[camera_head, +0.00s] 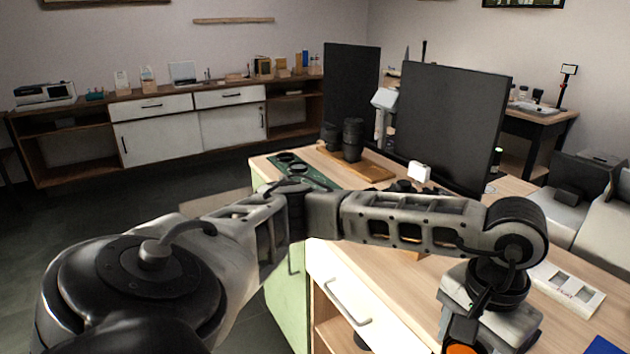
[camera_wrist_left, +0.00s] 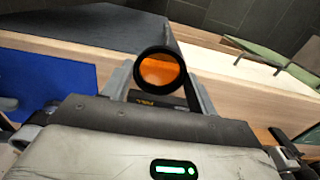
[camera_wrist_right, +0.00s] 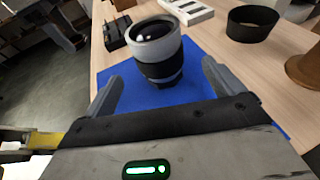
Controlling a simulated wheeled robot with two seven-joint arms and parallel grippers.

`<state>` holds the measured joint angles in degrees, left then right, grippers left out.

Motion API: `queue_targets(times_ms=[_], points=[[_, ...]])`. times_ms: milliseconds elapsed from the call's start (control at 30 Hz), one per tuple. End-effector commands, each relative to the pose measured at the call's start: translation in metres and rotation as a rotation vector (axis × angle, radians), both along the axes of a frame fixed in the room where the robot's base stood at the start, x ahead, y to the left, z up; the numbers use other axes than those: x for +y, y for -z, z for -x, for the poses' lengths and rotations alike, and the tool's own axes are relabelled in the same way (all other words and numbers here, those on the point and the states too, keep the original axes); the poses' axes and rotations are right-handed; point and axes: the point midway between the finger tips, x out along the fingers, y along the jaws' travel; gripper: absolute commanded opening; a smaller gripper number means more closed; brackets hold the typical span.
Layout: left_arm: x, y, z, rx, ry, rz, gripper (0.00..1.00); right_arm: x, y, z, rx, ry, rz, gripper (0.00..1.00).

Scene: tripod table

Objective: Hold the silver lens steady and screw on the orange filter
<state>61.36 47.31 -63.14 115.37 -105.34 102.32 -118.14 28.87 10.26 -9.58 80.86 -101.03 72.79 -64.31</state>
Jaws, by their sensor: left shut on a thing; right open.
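The silver lens (camera_wrist_right: 155,42) stands upright on the blue mat (camera_wrist_right: 207,125) in the right wrist view, its glass end up and its lower barrel black. My right gripper (camera_wrist_right: 160,88) is open, with its fingers spread on either side of the lens and apart from it. The orange filter (camera_wrist_left: 160,71), a black ring with orange glass, is held between the fingers of my left gripper (camera_wrist_left: 160,85). It also shows at the bottom edge of the head view (camera_head: 460,349). The lens and my right gripper are out of the head view.
A black cylindrical ring (camera_wrist_right: 251,25) and a brown object (camera_wrist_right: 304,68) stand right of the mat. A white tray (camera_head: 567,288) and a black box (camera_wrist_right: 116,30) lie beyond it. Dark lenses (camera_head: 352,140) and monitors (camera_head: 452,120) stand farther back on the desk.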

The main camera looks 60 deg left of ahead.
Motion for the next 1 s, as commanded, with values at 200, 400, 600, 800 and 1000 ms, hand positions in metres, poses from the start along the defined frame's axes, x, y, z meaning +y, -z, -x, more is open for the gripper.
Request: queue_targets(times_ms=[200,400,600,800,1000], points=[[0.000,0.017,0.000,0.000,0.000,0.000,0.33,0.030,0.013,-0.009,-0.004,-0.002,0.000,0.93],[0.000,0.028,0.000,0.000,0.000,0.000,0.33,0.047,0.017,-0.015,-0.002,-0.001,-0.001,0.93],[0.000,0.030,0.000,0.000,0.000,0.000,0.33,0.054,0.017,-0.016,-0.001,0.000,-0.002,0.93],[0.000,0.029,0.000,0.000,0.000,0.000,0.33,0.054,0.017,-0.016,-0.001,0.000,-0.002,0.93],[0.000,0.029,0.000,0.000,0.000,0.000,0.33,0.053,0.017,-0.016,-0.001,0.000,-0.002,0.52]])
